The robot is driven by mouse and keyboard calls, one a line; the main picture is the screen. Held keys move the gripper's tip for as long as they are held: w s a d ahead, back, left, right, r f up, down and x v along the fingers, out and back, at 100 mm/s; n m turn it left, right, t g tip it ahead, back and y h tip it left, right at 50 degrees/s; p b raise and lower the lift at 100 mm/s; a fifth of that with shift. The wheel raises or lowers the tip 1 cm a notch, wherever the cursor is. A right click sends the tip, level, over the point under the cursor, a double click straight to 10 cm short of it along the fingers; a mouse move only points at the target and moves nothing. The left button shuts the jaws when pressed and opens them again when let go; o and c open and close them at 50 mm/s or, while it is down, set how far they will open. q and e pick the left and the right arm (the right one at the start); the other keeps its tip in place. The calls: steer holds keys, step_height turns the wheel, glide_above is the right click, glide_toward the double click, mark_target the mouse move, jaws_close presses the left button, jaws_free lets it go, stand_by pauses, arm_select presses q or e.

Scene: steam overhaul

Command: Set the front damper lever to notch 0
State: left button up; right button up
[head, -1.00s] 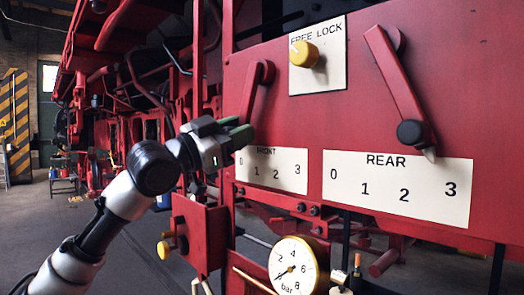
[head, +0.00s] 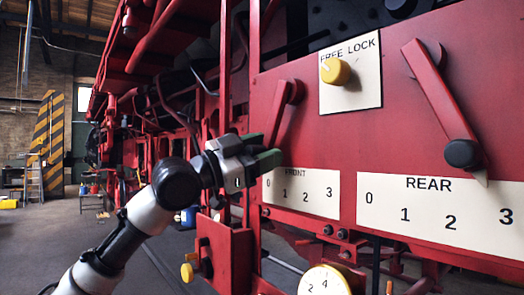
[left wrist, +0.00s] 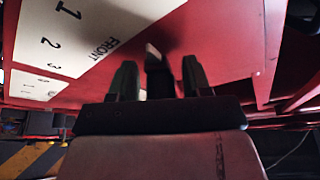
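The front damper lever (head: 285,112) is a red bar on the red panel, leaning down to the left toward the 0 end of the white FRONT plate (head: 318,192). My left gripper (head: 268,150) is at its lower end and hides the knob in the head view. In the left wrist view the dark knob (left wrist: 159,78), with a pale pointer tip above it, sits between the two fingers of this gripper (left wrist: 160,80). Gaps show on both sides, so the fingers are open around it. The exact notch is hidden. My right gripper is not in view.
To the right, the rear lever (head: 440,90) with its black knob points between 2 and 3 on the REAR plate (head: 430,236). A yellow knob (head: 335,71) sits on the FREE LOCK plate above. A gauge (head: 325,281) and a red box (head: 222,250) are below.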

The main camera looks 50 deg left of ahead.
arm_select(q)
steer(key=shift+s+a+f+b, duration=0.15)
steer(key=shift+s+b, duration=0.1)
steer(key=shift+b, duration=0.2)
steer(key=b+v, duration=0.8)
steer(key=v, duration=0.2)
steer(key=shift+s+b, duration=0.1)
steer(key=shift+b, duration=0.25)
